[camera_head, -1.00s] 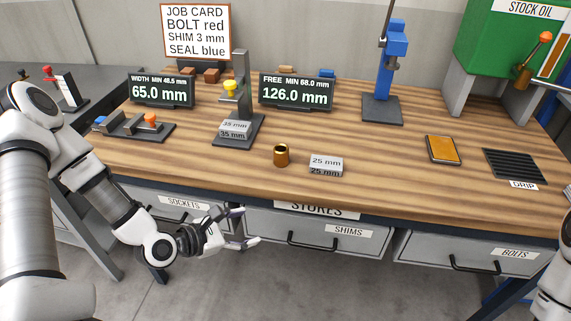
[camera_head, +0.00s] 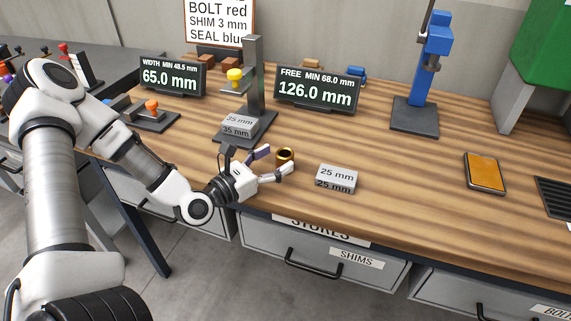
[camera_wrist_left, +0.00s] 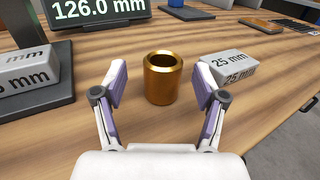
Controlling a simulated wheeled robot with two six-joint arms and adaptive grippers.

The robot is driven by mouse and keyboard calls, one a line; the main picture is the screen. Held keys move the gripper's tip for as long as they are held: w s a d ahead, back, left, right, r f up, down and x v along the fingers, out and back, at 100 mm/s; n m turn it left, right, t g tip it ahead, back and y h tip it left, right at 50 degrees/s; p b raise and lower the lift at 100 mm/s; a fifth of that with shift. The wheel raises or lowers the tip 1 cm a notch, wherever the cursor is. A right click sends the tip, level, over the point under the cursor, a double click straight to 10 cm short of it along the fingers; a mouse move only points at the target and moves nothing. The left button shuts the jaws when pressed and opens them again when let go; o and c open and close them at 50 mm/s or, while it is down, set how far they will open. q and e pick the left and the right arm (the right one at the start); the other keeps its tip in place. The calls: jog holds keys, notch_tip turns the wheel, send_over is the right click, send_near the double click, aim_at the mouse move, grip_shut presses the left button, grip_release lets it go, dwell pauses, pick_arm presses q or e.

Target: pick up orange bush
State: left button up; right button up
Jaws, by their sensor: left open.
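The orange bush (camera_head: 285,156) is a small golden-orange hollow cylinder standing upright on the wooden workbench. In the left wrist view the bush (camera_wrist_left: 162,78) stands ahead of the fingertips, centred between them, with its dark bore showing at the top. My left gripper (camera_head: 277,162) is open and empty, its two fingers pointing at the bush from the front left. In the left wrist view the left gripper (camera_wrist_left: 161,92) has one finger on each side, apart from the bush. In the head view a finger hides part of the bush's lower side. My right gripper is not in view.
A grey 25 mm block (camera_head: 337,178) stands right of the bush. A 35 mm block (camera_head: 240,126) sits on the gauge stand (camera_head: 253,80) behind left. The FREE display (camera_head: 318,91) is behind. Bench between the bush and the orange tray (camera_head: 484,173) is mostly clear.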

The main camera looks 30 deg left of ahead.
aim_at(278, 158)
pick_arm(q)
jog(key=x, duration=0.3)
jog(key=shift+w+d, duration=0.1)
jog(key=shift+d, duration=0.15)
jog(key=shift+r, duration=0.1)
grip_shut()
